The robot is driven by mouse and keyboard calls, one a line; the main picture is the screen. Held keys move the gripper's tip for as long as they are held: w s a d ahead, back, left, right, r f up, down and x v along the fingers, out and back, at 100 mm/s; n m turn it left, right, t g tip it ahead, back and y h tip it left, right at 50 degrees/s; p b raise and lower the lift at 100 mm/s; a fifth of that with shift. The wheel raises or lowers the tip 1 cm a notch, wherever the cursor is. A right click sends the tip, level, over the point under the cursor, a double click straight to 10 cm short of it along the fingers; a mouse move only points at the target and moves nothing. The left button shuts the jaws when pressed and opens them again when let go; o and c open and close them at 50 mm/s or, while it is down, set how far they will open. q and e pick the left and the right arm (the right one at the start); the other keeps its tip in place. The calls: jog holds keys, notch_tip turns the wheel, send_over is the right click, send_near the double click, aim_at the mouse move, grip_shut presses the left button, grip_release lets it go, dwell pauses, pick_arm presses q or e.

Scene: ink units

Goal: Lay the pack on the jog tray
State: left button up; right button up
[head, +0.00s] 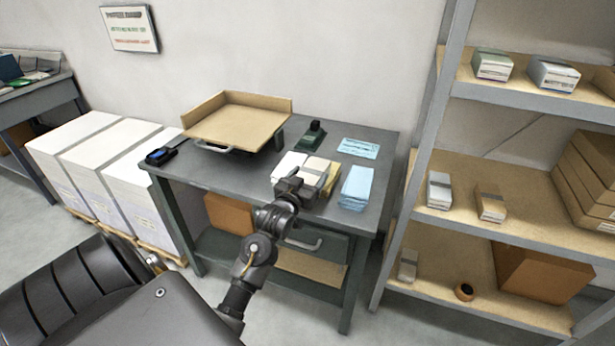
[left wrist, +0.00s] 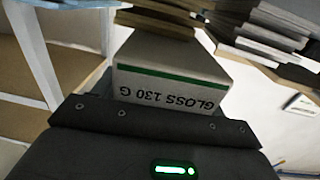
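The jog tray (head: 232,125) is a tan, shallow, tilted tray with raised walls at the back left of the grey table. My left gripper (head: 310,183) is low at the table's front edge, at the near end of a tan-topped pack (head: 319,164). A white pack (head: 290,165) is just left of it. In the left wrist view, which looks upside down, a white pack end with a green stripe and "GLOSS 130 G" (left wrist: 172,88) is close in front of the gripper body. The fingers' grip on it cannot be made out. My right gripper is not in view.
A blue stack (head: 357,187) stands to the right on the table (head: 230,172). A dark green device (head: 311,136), a blue card (head: 359,148) and a dark scanner-like item (head: 160,156) also lie there. Shelving (head: 455,155) rises at the right. White stacks (head: 95,150) stand left.

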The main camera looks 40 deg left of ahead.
pick_arm(q)
jog(key=shift+o, duration=1.3)
